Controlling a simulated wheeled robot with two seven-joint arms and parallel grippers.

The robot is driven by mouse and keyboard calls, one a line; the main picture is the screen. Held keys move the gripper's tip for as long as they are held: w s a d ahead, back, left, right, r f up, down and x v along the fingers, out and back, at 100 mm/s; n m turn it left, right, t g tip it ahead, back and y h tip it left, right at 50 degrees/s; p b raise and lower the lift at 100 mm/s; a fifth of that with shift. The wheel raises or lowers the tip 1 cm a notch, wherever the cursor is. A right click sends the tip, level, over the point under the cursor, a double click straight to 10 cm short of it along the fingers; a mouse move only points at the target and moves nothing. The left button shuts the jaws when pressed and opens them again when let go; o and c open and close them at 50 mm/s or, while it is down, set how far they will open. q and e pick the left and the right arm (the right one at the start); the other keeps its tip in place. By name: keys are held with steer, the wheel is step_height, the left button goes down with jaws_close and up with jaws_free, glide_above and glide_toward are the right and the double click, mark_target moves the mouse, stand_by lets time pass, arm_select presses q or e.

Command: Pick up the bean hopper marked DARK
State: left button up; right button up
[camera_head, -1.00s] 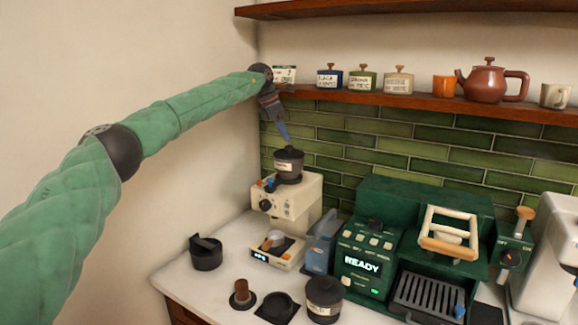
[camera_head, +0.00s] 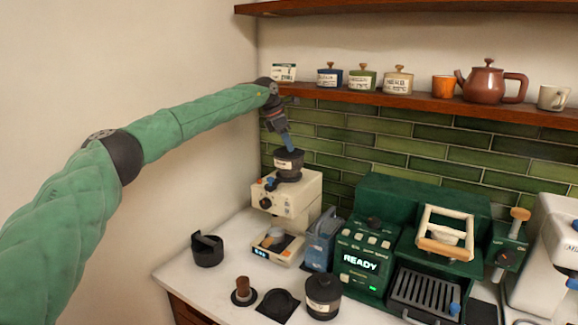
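A dark round bean hopper with a pale label (camera_head: 289,168) sits on top of the cream grinder (camera_head: 290,206). A second dark lidded hopper with a pale label (camera_head: 322,298) stands on the counter at the front. Both labels are too small to read, so I cannot tell which is marked DARK. My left gripper (camera_head: 290,147) points down with its blue fingers at the top of the hopper on the grinder. Its fingertips overlap the lid's knob in the picture; I cannot tell whether they touch or how far apart they are. My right gripper is out of view.
A green coffee machine reading READY (camera_head: 362,262) stands right of the grinder. On the counter are a black bin (camera_head: 207,250), a tamper (camera_head: 243,291) and a dark mat (camera_head: 278,305). The shelf (camera_head: 420,102) with canisters and a teapot (camera_head: 490,84) runs close behind my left wrist.

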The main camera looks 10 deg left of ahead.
arm_select(q)
jaws_close()
steer(key=shift+r, duration=0.1)
stand_by(1.0)
